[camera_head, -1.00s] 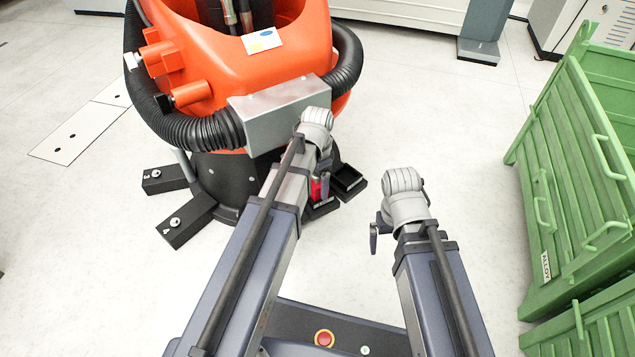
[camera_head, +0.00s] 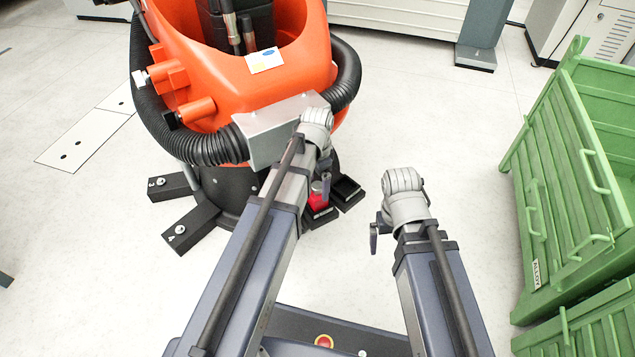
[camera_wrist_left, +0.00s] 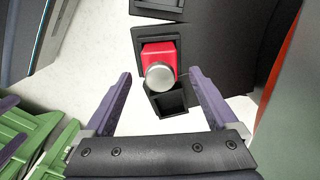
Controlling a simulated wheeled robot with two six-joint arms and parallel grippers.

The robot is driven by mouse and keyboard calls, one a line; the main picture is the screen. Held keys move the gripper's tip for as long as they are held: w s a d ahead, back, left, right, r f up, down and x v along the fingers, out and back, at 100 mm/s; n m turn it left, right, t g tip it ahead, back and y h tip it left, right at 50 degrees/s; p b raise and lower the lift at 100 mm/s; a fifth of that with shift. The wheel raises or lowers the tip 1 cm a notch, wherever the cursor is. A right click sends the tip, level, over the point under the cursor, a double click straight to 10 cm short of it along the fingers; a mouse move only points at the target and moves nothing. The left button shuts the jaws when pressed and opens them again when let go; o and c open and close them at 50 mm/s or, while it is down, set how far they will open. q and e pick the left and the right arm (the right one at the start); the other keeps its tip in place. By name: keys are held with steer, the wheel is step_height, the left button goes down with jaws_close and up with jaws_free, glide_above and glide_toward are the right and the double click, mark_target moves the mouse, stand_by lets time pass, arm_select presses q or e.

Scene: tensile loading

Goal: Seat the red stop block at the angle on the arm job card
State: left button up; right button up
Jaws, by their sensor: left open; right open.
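The red stop block (camera_head: 317,200) stands low at the foot of the orange robot, beside my left forearm. In the left wrist view the red block (camera_wrist_left: 158,55) has a round grey knob (camera_wrist_left: 160,76) on top and sits at a black holder (camera_wrist_left: 168,103) with an open recess. My left gripper (camera_wrist_left: 160,75) is open, one finger on each side of the block, with gaps; no contact shows. In the head view it is mostly hidden by its arm. My right gripper (camera_head: 375,236) is open and only partly visible, away from the block. A small card (camera_head: 265,60) lies on the orange robot; its print is unreadable.
The orange robot (camera_head: 290,82) with black hoses stands ahead. Numbered black feet (camera_head: 190,232) stick out at its lower left. Another black tray (camera_head: 347,192) lies right of the block. A green crate (camera_head: 570,180) stands at the right. The floor between is clear.

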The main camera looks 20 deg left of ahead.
mark_target(317, 196)
arm_select(q)
step_height(317, 196, up, 7)
steer(key=p, duration=0.5)
steer(key=shift+p, duration=0.4)
steer(key=shift+f, duration=0.2)
step_height(317, 196, down, 12)
steer(key=b, duration=1.2)
steer(key=shift+r, duration=0.1)
steer(key=shift+r, duration=0.1)
steer(key=shift+f+b, duration=0.45)
step_height(317, 196, up, 11)
steer(key=p, duration=1.1)
steer(key=shift+f, duration=0.1)
stand_by(0.6)
